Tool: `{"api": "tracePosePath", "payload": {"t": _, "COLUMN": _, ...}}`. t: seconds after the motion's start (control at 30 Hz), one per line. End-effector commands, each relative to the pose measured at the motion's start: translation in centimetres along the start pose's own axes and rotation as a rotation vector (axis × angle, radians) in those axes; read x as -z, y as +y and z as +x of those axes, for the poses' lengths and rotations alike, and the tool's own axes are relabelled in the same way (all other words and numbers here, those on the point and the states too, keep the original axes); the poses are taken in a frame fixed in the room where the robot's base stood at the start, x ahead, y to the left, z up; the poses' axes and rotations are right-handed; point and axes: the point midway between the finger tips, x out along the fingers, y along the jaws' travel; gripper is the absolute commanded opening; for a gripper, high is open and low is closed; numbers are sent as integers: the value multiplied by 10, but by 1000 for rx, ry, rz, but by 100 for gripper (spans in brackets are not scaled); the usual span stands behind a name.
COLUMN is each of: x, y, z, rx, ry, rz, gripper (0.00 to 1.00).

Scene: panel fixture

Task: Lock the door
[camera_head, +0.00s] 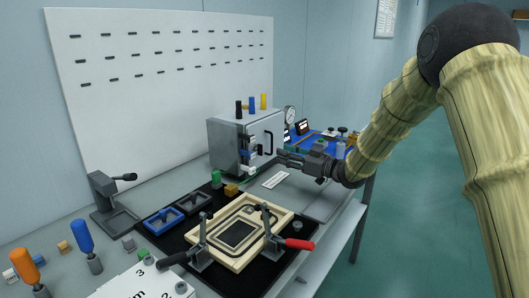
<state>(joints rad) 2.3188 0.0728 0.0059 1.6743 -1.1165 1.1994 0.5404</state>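A grey metal cabinet (225,145) stands on the bench against the wall panel. Its door (262,130) is on the side facing right and looks closed or nearly so. A black bar handle (268,143) is on the door, with small white and dark fittings near its left edge; the lock part is too small to make out. My gripper (281,157) is in front of the lower part of the door, just below the handle, pointing left. I cannot tell whether it touches the door. Its fingers are small here, and I see nothing clearly held between them.
A wooden frame with clamps (240,234) lies on a black mat in front. A gauge (291,114) and a blue board stand behind my gripper. The floor at right is clear.

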Motion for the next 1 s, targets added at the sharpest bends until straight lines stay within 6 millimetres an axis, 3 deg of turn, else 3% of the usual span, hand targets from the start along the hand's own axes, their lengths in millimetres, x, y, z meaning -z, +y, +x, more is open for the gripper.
{"api": "tracePosePath", "payload": {"t": 0.5, "x": 0, "y": 1, "z": 76, "rx": -2, "ry": 0, "rz": -1, "gripper": 29}}
{"api": "tracePosePath", "payload": {"t": 0.7, "x": 0, "y": 1, "z": 91, "rx": -2, "ry": 0, "rz": 0, "gripper": 29}}
{"api": "tracePosePath", "payload": {"t": 1.0, "x": 0, "y": 1, "z": 94, "rx": -3, "ry": 0, "rz": 1, "gripper": 29}}
